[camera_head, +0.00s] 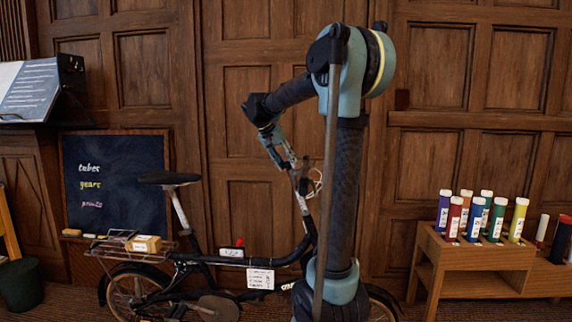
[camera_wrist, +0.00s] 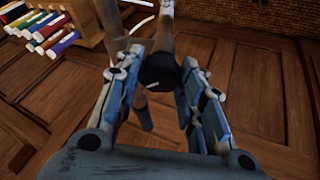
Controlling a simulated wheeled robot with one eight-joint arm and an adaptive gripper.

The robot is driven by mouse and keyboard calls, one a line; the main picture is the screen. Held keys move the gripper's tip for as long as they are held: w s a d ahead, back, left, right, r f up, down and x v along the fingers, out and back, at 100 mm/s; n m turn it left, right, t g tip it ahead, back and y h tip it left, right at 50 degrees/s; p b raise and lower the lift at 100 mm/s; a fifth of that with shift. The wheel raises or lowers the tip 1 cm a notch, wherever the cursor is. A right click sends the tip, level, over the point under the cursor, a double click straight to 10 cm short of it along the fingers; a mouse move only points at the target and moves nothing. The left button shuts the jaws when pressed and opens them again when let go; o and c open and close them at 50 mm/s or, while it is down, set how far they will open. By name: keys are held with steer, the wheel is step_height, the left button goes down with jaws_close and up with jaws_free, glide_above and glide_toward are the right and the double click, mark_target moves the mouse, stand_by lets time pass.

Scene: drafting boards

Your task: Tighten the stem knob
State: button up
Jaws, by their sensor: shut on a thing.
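A black bicycle (camera_head: 232,262) stands in front of the panelled wall, partly hidden behind my arm. Its stem (camera_head: 303,203) rises to the handlebar area at the middle of the head view. My gripper (camera_head: 294,166) reaches down to the top of the stem. In the wrist view my gripper (camera_wrist: 160,68) has its two blue fingers on either side of a dark round knob (camera_wrist: 157,74), which appears to be the stem knob. It is shut on this knob. The knob's markings and how tight it sits cannot be made out.
A chalkboard (camera_head: 112,185) leans behind the bicycle's rear. The saddle (camera_head: 168,178) and a rear rack with a small box (camera_head: 145,244) are at left. A wooden rack (camera_head: 480,262) with several coloured tubes stands at right. Floor shows between bicycle and rack.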

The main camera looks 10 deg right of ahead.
steer(key=m, duration=0.2)
steer(key=m+g+h, duration=0.1)
steer(key=m, duration=0.2)
steer(key=shift+w+a+f+m, duration=0.1)
steer(key=shift+w+a+m, duration=0.1)
steer(key=shift+m, duration=0.1)
steer(key=shift+h, duration=0.3)
steer(key=shift+g, duration=0.3)
steer(key=o, duration=1.1)
steer(key=shift+c, duration=0.2)
steer(key=v, duration=1.2)
steer(key=shift+s+d, duration=0.1)
